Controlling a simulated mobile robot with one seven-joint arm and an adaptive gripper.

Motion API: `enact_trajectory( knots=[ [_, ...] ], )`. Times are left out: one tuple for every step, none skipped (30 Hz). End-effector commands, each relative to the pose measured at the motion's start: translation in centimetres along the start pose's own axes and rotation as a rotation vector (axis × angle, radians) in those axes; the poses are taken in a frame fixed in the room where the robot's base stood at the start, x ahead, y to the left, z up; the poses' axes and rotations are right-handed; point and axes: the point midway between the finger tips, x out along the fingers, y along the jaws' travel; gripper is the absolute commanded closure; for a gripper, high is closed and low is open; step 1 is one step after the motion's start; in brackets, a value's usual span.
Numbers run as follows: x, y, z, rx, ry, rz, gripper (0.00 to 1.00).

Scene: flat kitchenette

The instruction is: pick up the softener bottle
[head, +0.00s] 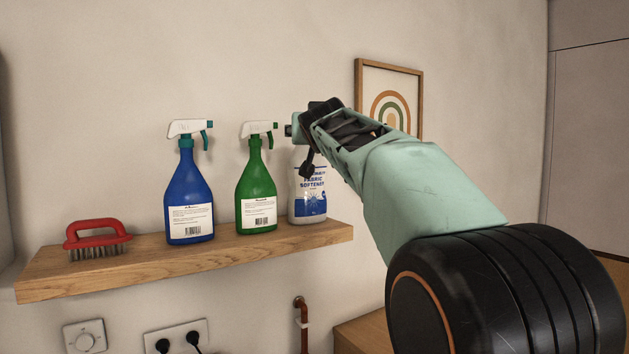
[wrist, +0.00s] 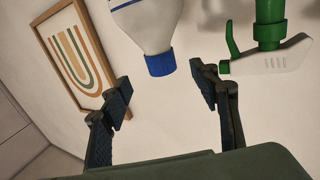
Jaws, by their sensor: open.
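The softener bottle (head: 308,198) is white with a blue label reading "Fabric Softener". It stands upright near the right end of the wooden shelf (head: 190,262). My gripper (head: 306,146) is in front of its upper part and hides its top in the head view. In the wrist view, the softener bottle (wrist: 148,28) appears upside down, with its blue cap (wrist: 160,64) toward the space between my fingers. My gripper (wrist: 160,90) is open, one finger on each side of that space, and nothing is held.
A green spray bottle (head: 256,190) stands close left of the softener; its white spray head (wrist: 270,58) is near one finger in the wrist view. A blue spray bottle (head: 188,195) and a red brush (head: 97,238) are further left. A framed picture (head: 390,97) hangs behind.

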Motion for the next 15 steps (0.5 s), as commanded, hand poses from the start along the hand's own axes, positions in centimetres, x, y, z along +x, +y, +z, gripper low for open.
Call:
enact_trajectory(
  knots=[
    [0.8,0.0,-0.2,-0.001,-0.003,0.001,0.44],
    [1.2,0.1,-0.3,-0.001,-0.003,0.001,0.44],
    [1.8,0.1,-0.3,0.0,-0.003,0.002,0.44],
    [2.3,0.2,-0.2,0.0,-0.003,0.002,0.44],
    [2.6,0.1,-0.3,0.001,-0.002,0.002,0.44],
    [3.1,0.1,-0.3,0.001,-0.002,0.001,0.44],
    [3.5,0.1,-0.3,0.001,-0.002,0.001,0.44],
    [3.8,0.1,-0.3,0.002,-0.002,0.001,0.44],
    [4.1,0.1,-0.2,0.002,-0.002,0.001,0.44],
    [4.3,0.1,-0.2,0.003,-0.001,0.001,0.44],
    [4.4,0.1,-0.1,0.003,-0.001,0.001,0.44],
    [4.6,0.1,-0.1,0.003,-0.001,0.001,0.44],
    [4.7,0.1,-0.1,0.003,-0.001,0.001,0.44],
    [4.8,0.1,0.0,0.003,-0.001,0.001,0.44],
    [5.0,0.1,0.0,0.003,-0.002,0.001,0.44]
  ],
)
